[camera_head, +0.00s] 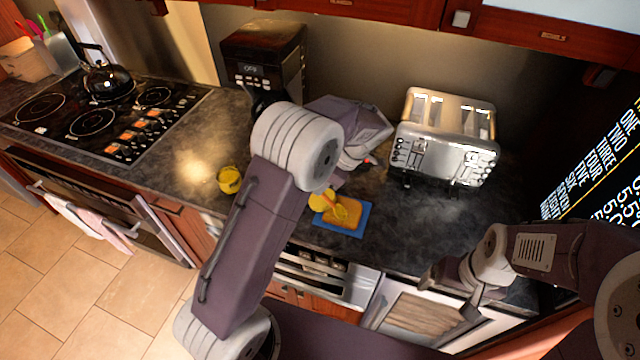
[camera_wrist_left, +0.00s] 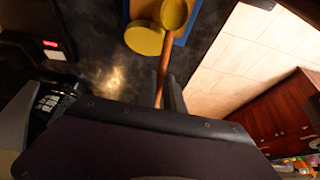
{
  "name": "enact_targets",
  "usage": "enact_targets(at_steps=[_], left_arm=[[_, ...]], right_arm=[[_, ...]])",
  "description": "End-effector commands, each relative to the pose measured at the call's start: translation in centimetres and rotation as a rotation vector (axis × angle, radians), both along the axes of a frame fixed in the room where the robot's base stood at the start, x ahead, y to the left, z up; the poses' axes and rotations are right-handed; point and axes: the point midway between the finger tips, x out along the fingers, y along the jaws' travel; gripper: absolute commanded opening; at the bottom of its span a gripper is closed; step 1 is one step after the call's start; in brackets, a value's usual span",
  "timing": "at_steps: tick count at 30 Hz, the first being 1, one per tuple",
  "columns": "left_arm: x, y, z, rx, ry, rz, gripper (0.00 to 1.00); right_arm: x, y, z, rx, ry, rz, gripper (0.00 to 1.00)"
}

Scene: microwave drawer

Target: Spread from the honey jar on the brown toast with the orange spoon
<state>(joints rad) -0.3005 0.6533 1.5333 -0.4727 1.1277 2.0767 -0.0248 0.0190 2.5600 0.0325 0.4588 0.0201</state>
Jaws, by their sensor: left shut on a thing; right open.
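The toast (camera_head: 346,221) lies on a blue board (camera_head: 322,225) on the dark counter. A flat yellow round patch (camera_head: 318,202) overlaps the toast's left side; it also shows in the left wrist view (camera_wrist_left: 144,39), and I cannot tell if it is spread or a separate disc. The honey jar (camera_head: 229,180), yellow, stands apart to the left. My left gripper (camera_wrist_left: 165,95) is shut on the handle of the orange spoon (camera_wrist_left: 163,75). The spoon's yellowish bowl (camera_wrist_left: 174,14) is over the toast; contact is unclear. My right gripper (camera_head: 450,292) is open and empty near the counter's front right.
A silver toaster (camera_head: 446,138) stands behind and right of the toast. A dark coffee machine (camera_head: 265,62) is at the back. A stove (camera_head: 95,115) with a kettle (camera_head: 107,82) is at the left. Counter left of the jar is clear.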

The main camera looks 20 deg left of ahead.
Motion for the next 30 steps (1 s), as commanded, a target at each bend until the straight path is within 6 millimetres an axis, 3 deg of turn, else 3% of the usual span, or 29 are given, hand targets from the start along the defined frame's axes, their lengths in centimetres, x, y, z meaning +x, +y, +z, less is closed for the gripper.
enact_targets(at_steps=[15,30], left_arm=[[-0.1,-3.0,0.1,-0.005,0.002,0.0,0.0],[-0.1,-1.9,0.0,-0.002,0.001,0.0,0.0]], right_arm=[[0.0,0.0,0.5,0.0,0.0,0.0,0.92],[0.0,0.0,0.0,0.0,0.0,0.0,0.92]])
